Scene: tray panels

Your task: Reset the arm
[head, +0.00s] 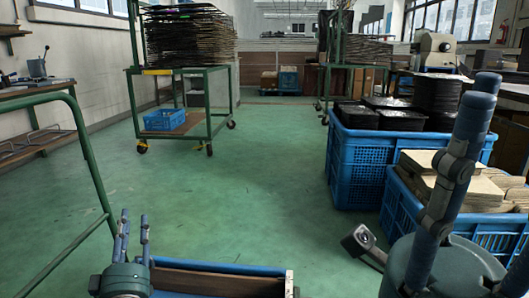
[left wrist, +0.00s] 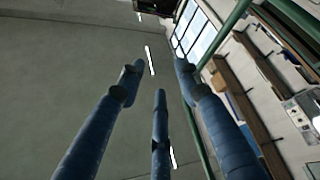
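My left gripper (head: 133,232) is at the bottom left of the head view, its blue fingers pointing up. In the left wrist view, three blue fingers (left wrist: 158,75) stand apart with nothing between them, so it is open and empty. Behind them are the ceiling and windows, tilted. My right gripper (head: 450,175) is large and close at the right edge of the head view, one jointed blue finger pointing up. Its other fingers are not clear, so I cannot tell whether it is open.
Blue crates (head: 362,165) with black trays and brown panels (head: 465,187) stand at right, behind my right gripper. A green rail (head: 90,165) is at left. A green cart (head: 185,71) stands farther back. The green floor (head: 235,190) between is clear.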

